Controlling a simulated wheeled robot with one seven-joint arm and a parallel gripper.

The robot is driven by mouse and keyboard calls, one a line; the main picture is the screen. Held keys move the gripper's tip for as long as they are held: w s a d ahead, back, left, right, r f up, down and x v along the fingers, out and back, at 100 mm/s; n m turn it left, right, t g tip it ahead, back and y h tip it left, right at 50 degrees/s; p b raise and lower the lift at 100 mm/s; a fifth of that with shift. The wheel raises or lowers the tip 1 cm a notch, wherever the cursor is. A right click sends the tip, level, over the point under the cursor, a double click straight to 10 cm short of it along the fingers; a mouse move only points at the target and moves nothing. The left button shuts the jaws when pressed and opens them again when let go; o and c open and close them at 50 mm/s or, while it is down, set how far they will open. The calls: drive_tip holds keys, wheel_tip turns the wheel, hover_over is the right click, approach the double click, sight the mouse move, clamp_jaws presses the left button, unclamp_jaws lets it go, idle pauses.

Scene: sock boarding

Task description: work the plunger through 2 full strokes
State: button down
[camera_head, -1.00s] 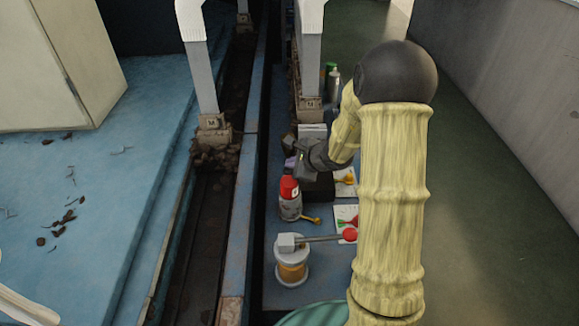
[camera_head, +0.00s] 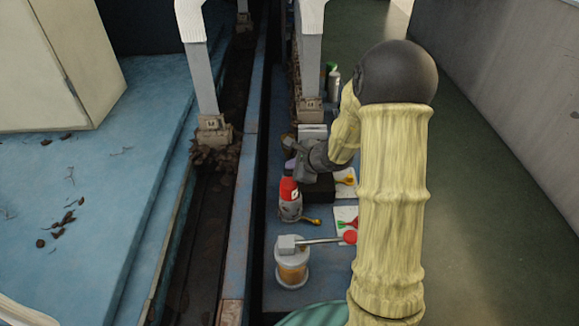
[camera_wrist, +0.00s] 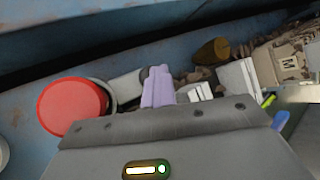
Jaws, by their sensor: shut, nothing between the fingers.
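A pump-like device (camera_head: 291,270) with a grey head, an amber band and a white base stands on the blue surface. A rod runs right from its head to a red knob (camera_head: 350,237); I cannot tell how far any plunger is pressed. My gripper (camera_head: 290,166) is behind this device in the head view, just above and behind a red-capped grey bottle (camera_head: 289,204). In the wrist view its lilac fingers (camera_wrist: 158,86) are together and empty. The red round top (camera_wrist: 72,107) there looks like the bottle's cap, left of the fingers and apart from them.
A black block (camera_head: 319,188) sits beside the bottle. Cards with small coloured tools (camera_head: 345,217) lie to the right, partly behind my arm. A green-topped bottle (camera_head: 333,80) and a muddy-footed white post (camera_head: 309,65) stand farther back. A dark trough (camera_head: 195,220) runs along the left.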

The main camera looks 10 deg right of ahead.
drive_tip(key=shift+s+a, duration=0.3)
drive_tip(key=shift+a, duration=0.1)
drive_tip(key=shift+r, duration=0.2)
drive_tip(key=shift+w+d+r+p, duration=0.1)
drive_tip(key=shift+d+r+p, duration=0.05)
drive_tip(key=shift+r+p, duration=1)
drive_tip(key=shift+w+d+r+p, duration=0.1)
drive_tip(key=shift+r+p, duration=0.7)
drive_tip(key=shift+r, duration=0.65)
